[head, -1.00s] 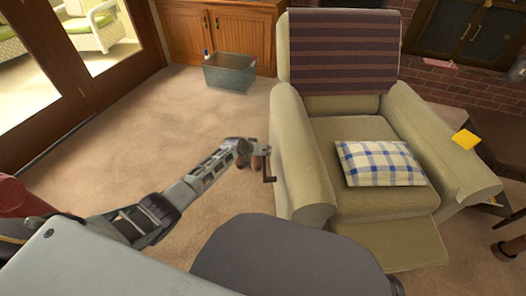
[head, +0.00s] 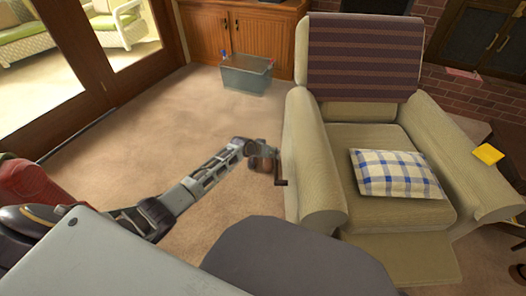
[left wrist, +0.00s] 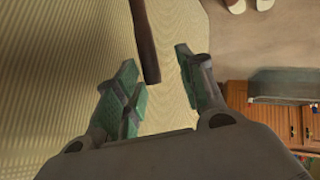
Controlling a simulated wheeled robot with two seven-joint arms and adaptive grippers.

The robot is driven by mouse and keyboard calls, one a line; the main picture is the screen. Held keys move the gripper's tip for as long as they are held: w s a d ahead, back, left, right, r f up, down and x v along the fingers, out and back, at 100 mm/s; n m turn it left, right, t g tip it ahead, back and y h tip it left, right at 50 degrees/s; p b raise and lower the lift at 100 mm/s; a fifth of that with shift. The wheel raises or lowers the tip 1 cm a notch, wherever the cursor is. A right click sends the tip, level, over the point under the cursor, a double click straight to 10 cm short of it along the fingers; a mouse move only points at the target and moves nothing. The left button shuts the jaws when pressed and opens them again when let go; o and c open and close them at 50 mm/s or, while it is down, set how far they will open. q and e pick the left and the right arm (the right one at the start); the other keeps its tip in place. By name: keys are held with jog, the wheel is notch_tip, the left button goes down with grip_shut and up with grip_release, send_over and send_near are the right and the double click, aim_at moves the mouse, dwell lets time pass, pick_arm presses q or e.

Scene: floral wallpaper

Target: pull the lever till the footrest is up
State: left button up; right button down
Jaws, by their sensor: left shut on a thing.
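The beige recliner (head: 318,165) stands at the right of the head view. Its footrest panel (head: 400,257) juts out in front below the seat; I cannot tell its exact angle. The dark lever (head: 281,171) is on the recliner's left side. My left gripper (head: 264,158) is at the lever, beside the armrest. The contact itself is not clear there. My right gripper is not in view.
A clear bin (head: 247,77) stands on the carpet before a wooden cabinet (head: 235,35). The carpet left of the recliner is free. Slippers (left wrist: 247,4) show in the left wrist view.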

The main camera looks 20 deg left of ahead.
pick_arm(q)
jog(key=v, duration=0.7)
jog(key=shift+a, duration=0.2)
jog(key=shift+s+r, duration=0.1)
jog(key=shift+r, duration=0.05)
dwell(0.7)
